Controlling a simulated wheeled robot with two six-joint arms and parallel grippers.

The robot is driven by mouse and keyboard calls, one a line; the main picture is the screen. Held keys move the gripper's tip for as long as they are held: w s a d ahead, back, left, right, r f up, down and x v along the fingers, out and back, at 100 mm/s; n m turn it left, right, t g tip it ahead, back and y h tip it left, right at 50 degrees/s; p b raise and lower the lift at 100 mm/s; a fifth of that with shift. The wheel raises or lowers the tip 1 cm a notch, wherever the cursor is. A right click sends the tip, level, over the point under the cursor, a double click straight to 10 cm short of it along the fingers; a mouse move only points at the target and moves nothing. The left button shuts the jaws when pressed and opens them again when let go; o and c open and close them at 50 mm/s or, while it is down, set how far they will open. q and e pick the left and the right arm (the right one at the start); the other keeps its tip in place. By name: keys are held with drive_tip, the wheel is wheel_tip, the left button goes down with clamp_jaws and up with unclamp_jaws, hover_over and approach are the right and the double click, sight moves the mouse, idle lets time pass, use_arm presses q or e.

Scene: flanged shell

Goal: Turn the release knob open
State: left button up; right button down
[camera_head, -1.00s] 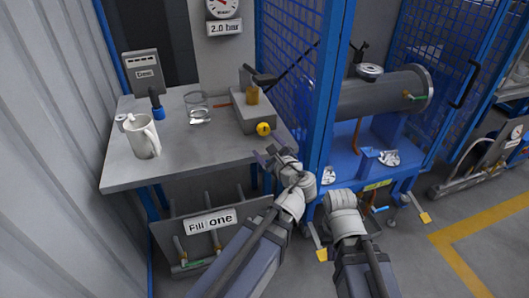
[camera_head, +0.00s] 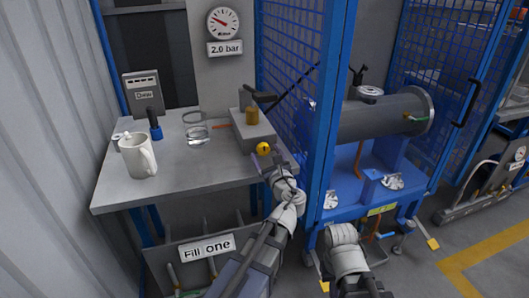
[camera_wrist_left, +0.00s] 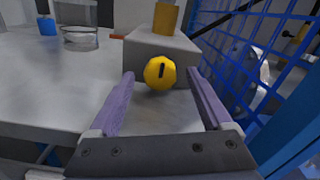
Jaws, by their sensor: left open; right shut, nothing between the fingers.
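A round yellow knob (camera_head: 263,149) sits on the front of a grey block (camera_head: 241,132) on the table. In the left wrist view the knob (camera_wrist_left: 160,73) faces me, with a dark, nearly upright mark on its face. My left gripper (camera_head: 267,164) is at the table's right edge, just in front of the knob. In the left wrist view my left gripper (camera_wrist_left: 160,78) is open, its two purple fingers framing the knob on either side with gaps. I cannot tell whether the tips reach around it. My right arm shows at the bottom, but its fingers do not show.
A white mug (camera_head: 138,156), a glass dish (camera_head: 197,134) and a blue-based tool (camera_head: 156,132) stand on the grey table (camera_head: 185,181). A blue mesh panel (camera_head: 290,75) is close right of the block. A gauge (camera_head: 222,23) hangs behind.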

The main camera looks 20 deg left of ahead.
use_arm(q)
drive_tip(key=shift+x, duration=0.95)
clamp_jaws()
